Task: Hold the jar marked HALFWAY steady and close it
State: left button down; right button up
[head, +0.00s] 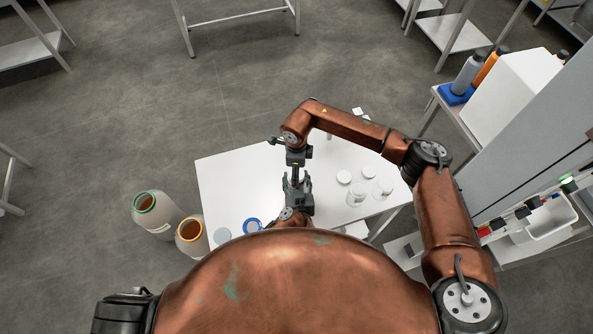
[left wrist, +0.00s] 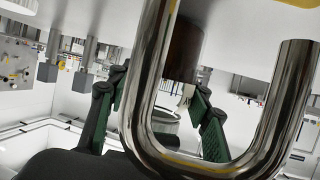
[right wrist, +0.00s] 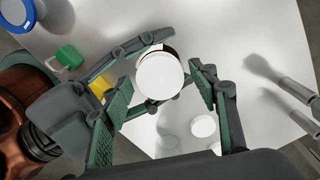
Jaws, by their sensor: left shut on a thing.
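In the right wrist view a small dark brown jar (right wrist: 170,49) shows under a round white lid (right wrist: 158,78). I cannot tell whether the lid is seated, and no HALFWAY marking is readable. My left gripper (right wrist: 146,72) reaches in from the left and is shut on the brown jar. In the left wrist view a dark brown body (left wrist: 184,48) shows beyond its fingers, partly behind a shiny metal tube. My right gripper (right wrist: 160,98) is open above the lid, its green pads apart on either side. In the head view my right gripper (head: 296,170) is just above my left gripper (head: 297,184).
The white table (head: 238,180) also bears clear jars (head: 356,197) and white lids (head: 344,177) to the right. Two large jugs, one green-rimmed (head: 160,216) and one orange-rimmed (head: 192,236), stand left of the table.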

jog(key=c, duration=1.1)
jog(key=o, duration=1.4)
jog(key=shift+c, duration=0.2)
jog(key=shift+r, duration=0.15)
notch_tip(320, 180, up, 12)
pick_arm(q)
jog(key=c, duration=0.9)
grip_release()
jog(key=shift+c, duration=0.2)
